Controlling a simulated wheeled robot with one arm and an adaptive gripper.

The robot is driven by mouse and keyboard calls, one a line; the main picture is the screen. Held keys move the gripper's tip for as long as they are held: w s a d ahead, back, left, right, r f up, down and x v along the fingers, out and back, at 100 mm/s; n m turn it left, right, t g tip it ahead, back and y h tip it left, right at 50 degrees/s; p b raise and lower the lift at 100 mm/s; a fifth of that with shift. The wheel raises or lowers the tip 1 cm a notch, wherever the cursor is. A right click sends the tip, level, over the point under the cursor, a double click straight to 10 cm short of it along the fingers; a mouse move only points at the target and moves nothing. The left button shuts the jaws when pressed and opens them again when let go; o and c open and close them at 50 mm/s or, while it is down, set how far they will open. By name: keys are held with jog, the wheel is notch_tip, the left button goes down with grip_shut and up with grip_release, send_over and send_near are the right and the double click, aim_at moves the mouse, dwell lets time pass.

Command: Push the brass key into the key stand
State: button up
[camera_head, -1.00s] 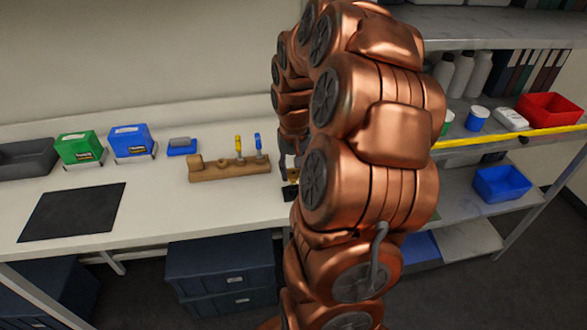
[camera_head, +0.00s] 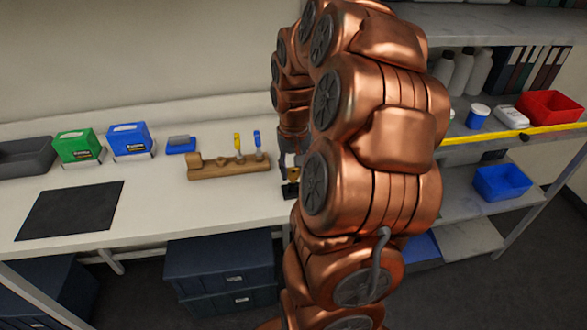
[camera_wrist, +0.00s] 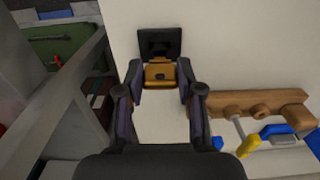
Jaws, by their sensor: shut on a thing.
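The brass key (camera_wrist: 160,75) is a yellow block with a dark round spot, seen between my fingertips in the wrist view. My gripper (camera_wrist: 160,80) is shut on it, one finger at each side. The black key stand (camera_wrist: 159,44) lies directly beyond the key on the white bench, and the two look close together or touching. How deep the key sits in the stand cannot be told. In the head view my gripper (camera_head: 291,170) is partly hidden behind my arm, above the dark key stand (camera_head: 289,191).
A wooden holder (camera_head: 230,170) with yellow- and blue-handled tools stands left of my gripper. Green (camera_head: 77,147) and blue (camera_head: 130,140) boxes and a black mat (camera_head: 70,210) lie further left. A shelf unit with a yellow edge strip (camera_head: 490,136) stands at right.

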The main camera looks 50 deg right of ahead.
aim_at(294, 169)
jog(key=shift+f+b, duration=1.25)
jog(key=shift+b, duration=0.15)
dwell(2.0)
jog(key=o, duration=1.2)
jog(key=shift+r, duration=0.15)
notch_tip(294, 169, up, 12)
jog(key=shift+f, duration=0.1)
jog(key=s+a+f+n, duration=0.1)
jog(key=s+a+n, duration=0.1)
jog(key=a, duration=0.7)
jog(key=s+a+f+n, duration=0.2)
jog(key=a, duration=0.7)
jog(key=s+a+f+n, duration=0.1)
jog(key=s+a, duration=0.2)
jog(key=s, duration=0.1)
jog(key=s+a+f+n+g, duration=0.1)
jog(key=s+a+f, duration=0.1)
jog(key=s+a, duration=0.1)
jog(key=s+a+f+n, duration=0.1)
jog(key=s+a+f, duration=0.1)
jog(key=s, duration=0.4)
jog(key=shift+a+f+g, duration=0.15)
jog(key=shift+a+g, duration=0.25)
jog(key=shift+a, duration=0.25)
